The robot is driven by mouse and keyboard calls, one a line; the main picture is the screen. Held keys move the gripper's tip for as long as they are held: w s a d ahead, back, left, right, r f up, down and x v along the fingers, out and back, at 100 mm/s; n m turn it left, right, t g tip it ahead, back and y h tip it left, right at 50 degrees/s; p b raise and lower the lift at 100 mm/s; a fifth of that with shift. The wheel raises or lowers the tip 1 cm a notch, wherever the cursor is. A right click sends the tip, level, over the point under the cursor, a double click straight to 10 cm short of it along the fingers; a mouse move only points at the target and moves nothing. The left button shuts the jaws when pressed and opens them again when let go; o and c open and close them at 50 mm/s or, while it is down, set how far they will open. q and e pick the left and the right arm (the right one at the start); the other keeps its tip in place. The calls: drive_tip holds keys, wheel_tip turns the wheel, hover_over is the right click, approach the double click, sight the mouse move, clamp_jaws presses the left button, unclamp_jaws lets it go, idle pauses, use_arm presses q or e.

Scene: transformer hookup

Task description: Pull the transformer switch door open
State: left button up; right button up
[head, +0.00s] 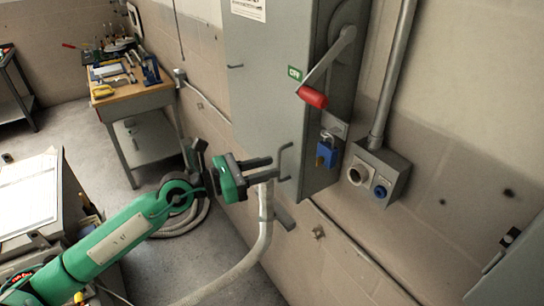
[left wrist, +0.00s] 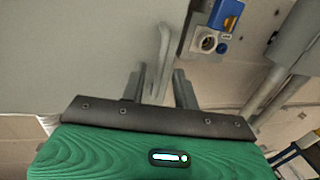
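The transformer switch door (head: 262,95) is the grey front of a wall cabinet and looks closed. Its thin grey bent handle (head: 285,160) sits at the door's lower right edge. My left gripper (head: 275,168), green with dark fingers, is at this handle. Its fingers are apart, one above the other in the head view, pointing right. In the left wrist view the handle (left wrist: 163,50) shows between the two fingers (left wrist: 163,85), with no clear grip on it. My right gripper is not in view.
A lever with a red grip (head: 312,97) and a blue padlock (head: 326,155) are on the cabinet's side. A grey socket box (head: 370,175) with conduit is to its right. A cluttered workbench (head: 130,95) stands at the back left. A pale hose (head: 262,235) hangs below my gripper.

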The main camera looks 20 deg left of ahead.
use_arm(q)
drive_tip(key=shift+p+x, duration=0.3)
drive_tip(key=shift+x, duration=0.75)
clamp_jaws()
drive_tip(key=shift+f, duration=0.1)
